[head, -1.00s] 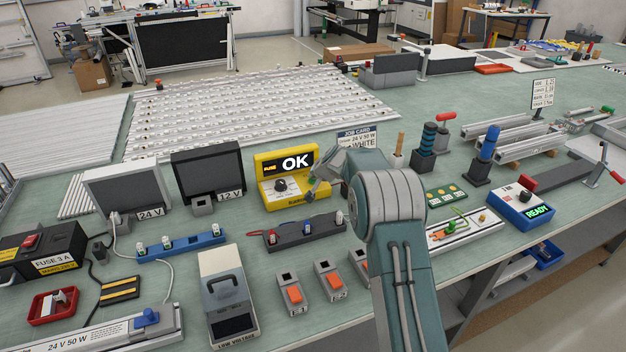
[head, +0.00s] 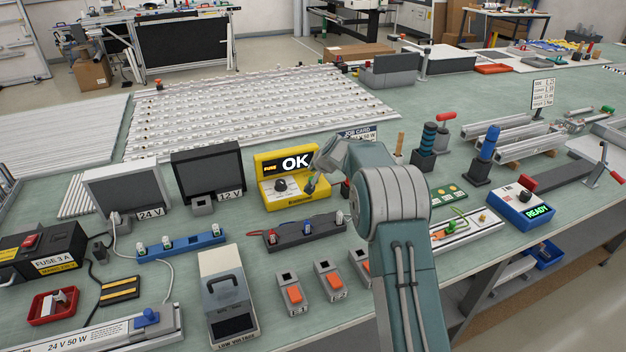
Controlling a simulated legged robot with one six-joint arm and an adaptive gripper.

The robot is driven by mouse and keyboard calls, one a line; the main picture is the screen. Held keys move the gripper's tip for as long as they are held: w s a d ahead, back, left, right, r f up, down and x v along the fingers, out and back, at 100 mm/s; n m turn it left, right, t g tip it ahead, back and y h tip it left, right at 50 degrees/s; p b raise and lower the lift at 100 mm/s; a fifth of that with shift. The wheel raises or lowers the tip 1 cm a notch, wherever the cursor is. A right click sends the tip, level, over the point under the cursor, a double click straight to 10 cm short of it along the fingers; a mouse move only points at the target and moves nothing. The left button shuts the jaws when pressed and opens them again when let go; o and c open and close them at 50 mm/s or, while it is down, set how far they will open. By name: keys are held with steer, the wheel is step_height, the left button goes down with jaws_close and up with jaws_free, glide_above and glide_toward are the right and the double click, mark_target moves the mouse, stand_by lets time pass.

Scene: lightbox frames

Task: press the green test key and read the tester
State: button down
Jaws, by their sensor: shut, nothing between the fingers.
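The yellow tester (head: 270,163) stands on the bench at mid-picture, with a dark knob (head: 281,185) on its front. Its black display (head: 295,162) reads "OK" in white, beside a small "FUSE" label. My gripper (head: 311,184) is shut and empty, at the right part of the tester's front, right of the knob. A small greenish patch shows at the fingertips; I cannot tell whether it is the green test key or part of my gripper. Whether the fingertips touch the tester cannot be told. My wrist covers the area just right of the display.
A job card (head: 358,131) stands behind my arm, partly hidden. A blue "READY" box (head: 524,207) is at the right.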

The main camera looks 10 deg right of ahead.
steer(key=shift+r, duration=2)
steer(key=shift+s+r, duration=0.15)
steer(key=shift+r, duration=0.1)
steer(key=s+a+r+n+g, duration=0.1)
steer(key=s+r+n, duration=0.1)
steer(key=s+r, duration=0.8)
steer(key=s+a+r+n+g, duration=0.1)
steer(key=s+r, duration=0.4)
steer(key=s, duration=0.9)
steer(key=s+d+f+n+h, duration=0.1)
steer(key=s+f, duration=0.1)
steer(key=s, duration=1.2)
steer(key=s+d+f+n+g+h, duration=0.1)
steer(key=s+f, duration=0.1)
steer(key=s, duration=1.3)
steer(key=shift+s+f+n+h, duration=0.15)
steer(key=shift+f+n+h, duration=0.1)
steer(key=shift+n+h, duration=0.05)
